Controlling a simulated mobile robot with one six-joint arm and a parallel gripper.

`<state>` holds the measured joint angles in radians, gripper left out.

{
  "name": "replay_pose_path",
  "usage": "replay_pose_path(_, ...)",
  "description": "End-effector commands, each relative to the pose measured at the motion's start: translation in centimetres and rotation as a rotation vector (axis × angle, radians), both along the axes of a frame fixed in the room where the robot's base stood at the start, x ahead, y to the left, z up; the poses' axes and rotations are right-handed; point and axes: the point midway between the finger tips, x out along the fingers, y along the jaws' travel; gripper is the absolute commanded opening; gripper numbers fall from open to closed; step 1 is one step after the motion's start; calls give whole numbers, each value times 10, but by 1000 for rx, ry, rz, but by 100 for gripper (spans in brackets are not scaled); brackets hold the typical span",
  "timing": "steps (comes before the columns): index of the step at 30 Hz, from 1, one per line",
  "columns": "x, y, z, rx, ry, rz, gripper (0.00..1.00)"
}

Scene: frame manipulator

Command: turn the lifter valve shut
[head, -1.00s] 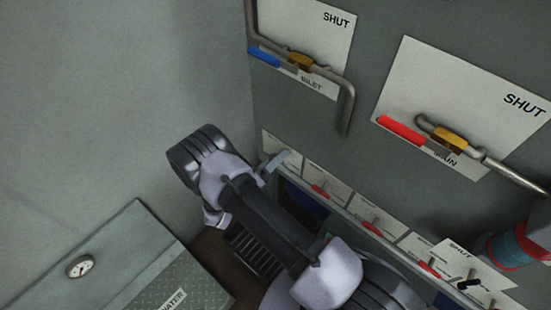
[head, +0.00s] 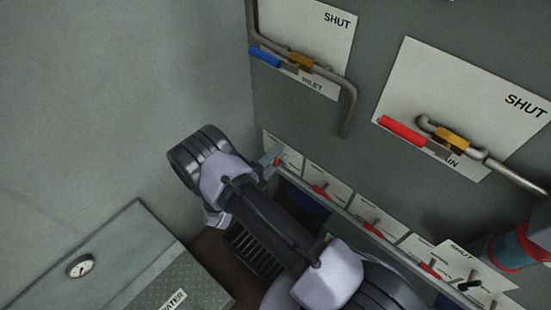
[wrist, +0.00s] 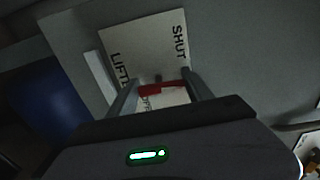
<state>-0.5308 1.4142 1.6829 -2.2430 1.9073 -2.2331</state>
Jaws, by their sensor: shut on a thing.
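The lifter valve's red handle (wrist: 162,89) shows in the wrist view, in front of a white plate (wrist: 150,45) lettered "LIFT…" and "SHUT". My gripper (wrist: 160,88) is shut on this handle, one finger at each end of the visible red. In the head view a small bit of the red handle (head: 277,161) shows beside my gripper (head: 270,160), at the far left of the lower row of small valves. The rest of the valve body is hidden by the fingers and my wrist.
Several small red-handled valves (head: 370,229) run along the row to the right. Above are the blue-handled inlet valve (head: 264,57) and a larger red-handled valve (head: 402,129).

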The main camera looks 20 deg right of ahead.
Motion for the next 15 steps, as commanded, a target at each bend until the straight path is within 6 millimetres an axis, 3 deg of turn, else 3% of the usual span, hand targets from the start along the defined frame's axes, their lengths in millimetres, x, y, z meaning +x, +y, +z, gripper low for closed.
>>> replay_pose_path(14,-1,0,-1,-7,12,0,19)
replay_pose_path(15,0,0,-1,-7,12,0,65)
